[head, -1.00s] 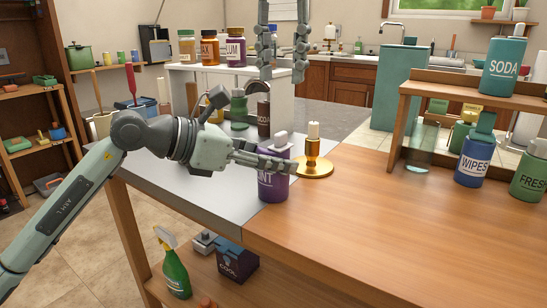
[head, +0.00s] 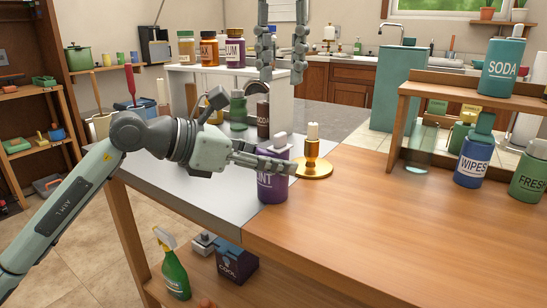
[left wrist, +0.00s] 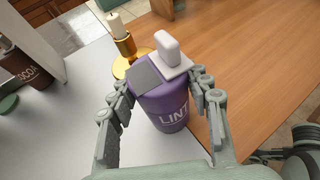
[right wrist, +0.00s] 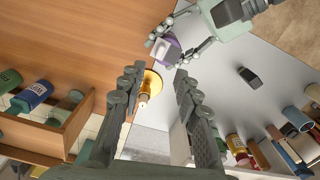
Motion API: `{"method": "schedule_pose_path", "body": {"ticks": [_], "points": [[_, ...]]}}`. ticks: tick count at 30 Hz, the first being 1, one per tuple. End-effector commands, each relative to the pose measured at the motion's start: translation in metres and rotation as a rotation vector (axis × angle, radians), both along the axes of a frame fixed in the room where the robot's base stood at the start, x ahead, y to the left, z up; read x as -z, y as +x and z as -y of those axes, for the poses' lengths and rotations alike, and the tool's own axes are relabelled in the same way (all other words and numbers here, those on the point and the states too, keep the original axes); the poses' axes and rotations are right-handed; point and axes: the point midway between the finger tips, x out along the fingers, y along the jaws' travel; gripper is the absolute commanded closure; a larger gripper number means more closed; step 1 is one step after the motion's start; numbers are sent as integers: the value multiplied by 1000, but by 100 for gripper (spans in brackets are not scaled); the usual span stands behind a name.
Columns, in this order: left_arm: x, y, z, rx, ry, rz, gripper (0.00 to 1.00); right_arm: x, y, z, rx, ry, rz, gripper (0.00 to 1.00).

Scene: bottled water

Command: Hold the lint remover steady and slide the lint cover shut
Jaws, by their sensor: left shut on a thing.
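The lint remover (head: 272,190) is a purple bottle marked LINT, upright on the grey strip of the table. My left gripper (head: 272,160) is shut on its upper part. The left wrist view shows a finger on each side of the lint remover (left wrist: 165,108). The lint cover (left wrist: 172,58), a pale slide with a raised knob, sits to one side of the top, with a dark grey square (left wrist: 145,78) bare beside it. My right gripper (head: 282,72) is open and empty, pointing down, above and behind the bottle. In the right wrist view, the right gripper (right wrist: 157,78) has its fingers wide apart.
A brass candle holder (head: 313,168) with a white candle stands close behind the lint remover. A brown cocoa container (head: 263,118) and a green bottle (head: 238,108) stand farther back. A wooden shelf (head: 440,88) is at right. The wooden tabletop (head: 370,220) front right is clear.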

Motion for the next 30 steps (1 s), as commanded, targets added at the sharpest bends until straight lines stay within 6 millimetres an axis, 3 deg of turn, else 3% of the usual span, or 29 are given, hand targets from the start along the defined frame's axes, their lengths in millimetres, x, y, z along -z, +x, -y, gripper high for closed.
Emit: {"method": "schedule_pose_path", "body": {"ticks": [1, 7, 17, 24, 30], "points": [[1, 0, 0, 0, 1, 0, 77, 0, 0, 0, 5, 1, 0, 77], [1, 0, 0, 0, 1, 0, 77, 9, -6, 6, 166, 27, -15, 100], [1, 0, 0, 0, 1, 0, 77, 18, -33, 32, 832, 146, -34, 100], [1, 0, 0, 0, 1, 0, 77, 12, -52, 59, 1350, 280, -50, 100], [1, 0, 0, 0, 1, 0, 77, 6, -63, 77, 1657, 383, -78, 100]]}}
